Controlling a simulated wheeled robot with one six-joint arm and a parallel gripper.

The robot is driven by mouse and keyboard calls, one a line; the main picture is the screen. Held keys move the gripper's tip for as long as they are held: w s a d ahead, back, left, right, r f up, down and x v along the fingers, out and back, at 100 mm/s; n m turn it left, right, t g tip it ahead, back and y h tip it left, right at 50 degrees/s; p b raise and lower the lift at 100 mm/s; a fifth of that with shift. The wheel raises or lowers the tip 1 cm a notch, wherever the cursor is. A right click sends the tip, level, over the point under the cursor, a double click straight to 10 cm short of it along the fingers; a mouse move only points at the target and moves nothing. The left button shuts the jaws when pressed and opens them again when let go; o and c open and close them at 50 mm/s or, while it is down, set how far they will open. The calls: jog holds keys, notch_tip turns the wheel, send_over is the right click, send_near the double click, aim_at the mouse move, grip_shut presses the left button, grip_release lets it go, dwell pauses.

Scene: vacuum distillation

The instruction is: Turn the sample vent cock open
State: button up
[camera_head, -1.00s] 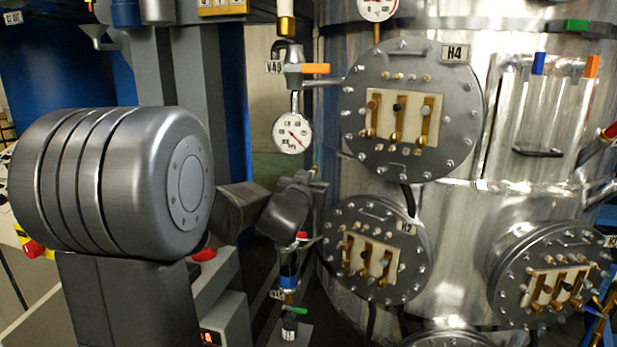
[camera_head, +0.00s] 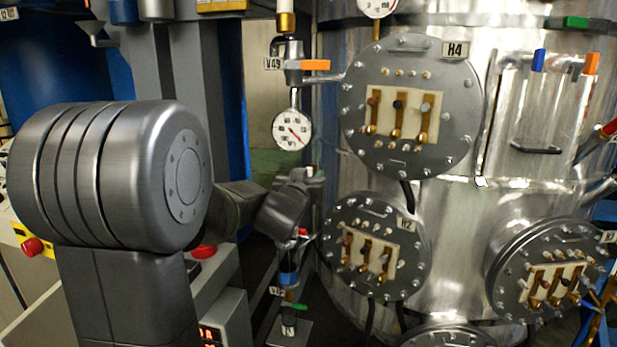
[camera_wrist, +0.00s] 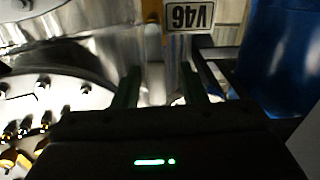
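A small valve and sample line stands beside the tank in the head view, with a blue-banded vessel (camera_head: 289,276) and a green handle (camera_head: 293,306) low down. A red part (camera_head: 303,233) shows above the vessel. I cannot tell which of these is the sample vent cock. My gripper (camera_wrist: 158,74) shows two dark fingers apart in the wrist view, with blurred bright metal between and beyond them. An upside-down V46 tag (camera_wrist: 189,15) lies ahead. In the head view my wrist hides part of the line, and the fingertips are too small to make out.
The steel tank (camera_head: 455,220) with bolted flanges H4 (camera_head: 450,125) and H2 (camera_head: 335,215) stands close on the right. Valve V49 with an orange handle (camera_head: 315,65) and a gauge (camera_head: 292,130) are above my wrist. A control box (camera_head: 222,325) stands below left.

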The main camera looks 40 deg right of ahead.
jog(key=b+v, duration=0.1)
jog(key=v, duration=1.2)
jog(key=shift+s+a, duration=0.25)
jog(key=shift+a, duration=0.1)
jog(key=shift+d, duration=0.1)
jog(key=p+x, duration=0.1)
jog(key=x, duration=1.3)
jog(key=shift+s, duration=0.1)
jog(key=shift+s, duration=0.1)
jog(key=shift+r, duration=0.1)
jog(key=shift+w+m, duration=0.2)
jog(key=shift+m, duration=0.2)
jog(key=shift+s+d+m+b, duration=0.3)
jog(key=shift+s+m+b, duration=0.25)
jog(key=shift+m, duration=0.35)
dwell(1.1)
